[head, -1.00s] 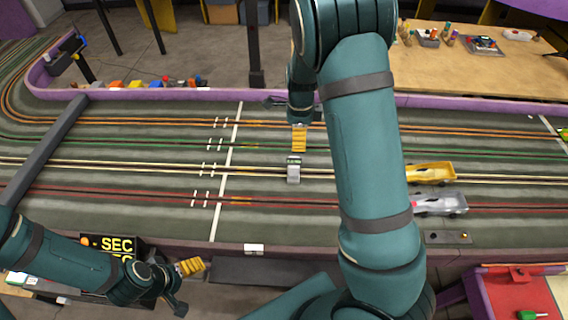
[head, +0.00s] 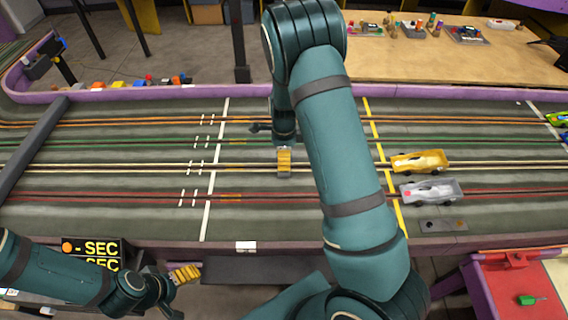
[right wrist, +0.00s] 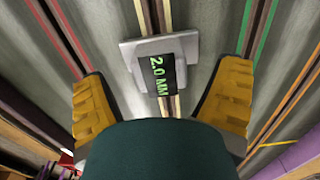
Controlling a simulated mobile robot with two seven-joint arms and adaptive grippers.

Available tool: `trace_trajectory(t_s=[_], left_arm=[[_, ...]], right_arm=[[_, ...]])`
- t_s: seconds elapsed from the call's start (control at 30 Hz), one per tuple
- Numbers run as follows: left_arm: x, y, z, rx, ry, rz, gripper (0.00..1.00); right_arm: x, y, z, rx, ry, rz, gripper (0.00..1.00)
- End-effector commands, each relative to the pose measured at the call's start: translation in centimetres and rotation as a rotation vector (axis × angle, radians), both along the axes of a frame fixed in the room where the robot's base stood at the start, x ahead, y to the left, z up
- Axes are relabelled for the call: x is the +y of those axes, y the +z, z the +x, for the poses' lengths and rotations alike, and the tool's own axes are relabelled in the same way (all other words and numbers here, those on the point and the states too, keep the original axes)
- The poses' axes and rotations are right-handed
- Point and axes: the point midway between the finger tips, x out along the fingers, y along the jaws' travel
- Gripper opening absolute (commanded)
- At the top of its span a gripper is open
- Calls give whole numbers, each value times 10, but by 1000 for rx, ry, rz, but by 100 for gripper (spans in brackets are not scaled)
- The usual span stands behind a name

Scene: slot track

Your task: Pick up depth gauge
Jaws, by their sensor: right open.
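The depth gauge (right wrist: 160,47) is a small grey block with a dark display reading "2.0 MM" in green. In the right wrist view it sits on the track across a pale lane slot. My right gripper (right wrist: 162,98) is open, with its two yellow fingers on either side of and short of the gauge; nothing is held between them. In the head view my right gripper (head: 284,160) is low over the track and mostly hides the gauge. My left gripper (head: 186,274) hangs at the lower left, off the track's front edge; its opening is unclear.
A gold car (head: 418,162) and a silver car (head: 432,191) stand on the track to the right, past the yellow line. A dark beam (head: 35,145) crosses the track at the left. A wooden table (head: 450,68) with small items stands behind.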

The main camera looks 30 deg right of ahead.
Motion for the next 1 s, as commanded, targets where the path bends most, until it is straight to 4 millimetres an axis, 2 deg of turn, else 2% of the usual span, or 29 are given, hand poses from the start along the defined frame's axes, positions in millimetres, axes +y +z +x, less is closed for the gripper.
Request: trace_trajectory(t_s=[0.03, 0.1, 0.37, 0.47, 0.6, 0.87, 1.0], left_arm=[[0, -4, 1, -1, 0, 0, 86], [0, -6, 1, -3, 1, 0, 86], [0, -6, 1, -4, 0, 1, 86], [0, -6, 2, -4, 0, 1, 86], [0, -6, 2, -4, 0, 1, 86], [0, -6, 2, -4, 1, 0, 86], [0, -2, 1, -3, 1, 0, 86]], right_arm=[[0, -11, -1, 2, -1, 0, 89], [-1, -18, -1, 1, -1, 0, 89], [0, -20, 0, -1, 0, -1, 89], [0, -20, 0, -1, 0, -1, 60], [0, -20, 0, 0, 0, 0, 11], [0, -20, 0, -1, 0, -1, 10], [0, -9, 0, -2, 1, 0, 10]])
